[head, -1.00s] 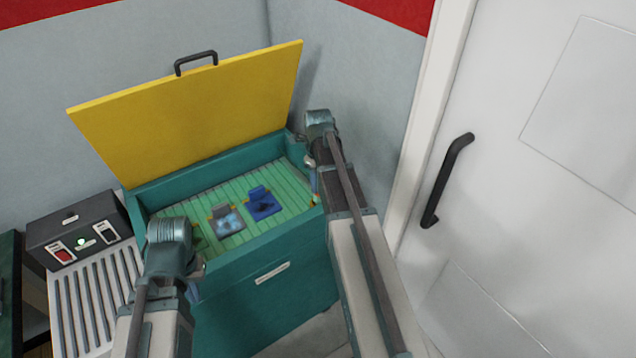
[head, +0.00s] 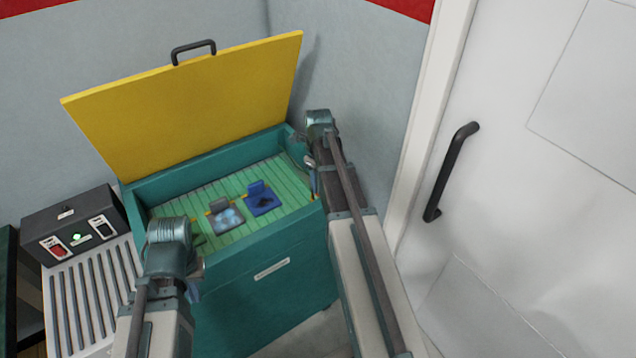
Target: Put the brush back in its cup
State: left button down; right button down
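I cannot make out the brush or its cup in the head view. My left arm comes in from the lower left, and its gripper (head: 194,288) hangs mostly hidden behind the wrist, in front of the teal tank's near left corner. My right gripper (head: 312,178) is at the tank's right rim, small and partly hidden by my own arm. Whether either gripper is open or holds anything is not clear.
The teal tank (head: 272,292) has its yellow lid (head: 190,105) raised. On its green slatted bed lie a grey piece (head: 226,216) and a blue piece (head: 262,198). A switch box (head: 72,228) and slatted surface (head: 85,300) stand left. A white door (head: 530,180) stands right.

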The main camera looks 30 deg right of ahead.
jog(key=shift+f+b, duration=0.5)
jog(key=shift+f, duration=0.15)
jog(key=shift+f+b, duration=0.55)
jog(key=shift+f, duration=0.05)
dwell(0.4)
jog(key=c, duration=0.6)
grip_release()
notch_tip(320, 180, up, 10)
jog(key=p, duration=0.9)
jog(key=shift+f+p, duration=0.15)
jog(key=shift+p, duration=0.2)
jog(key=shift+f, duration=0.1)
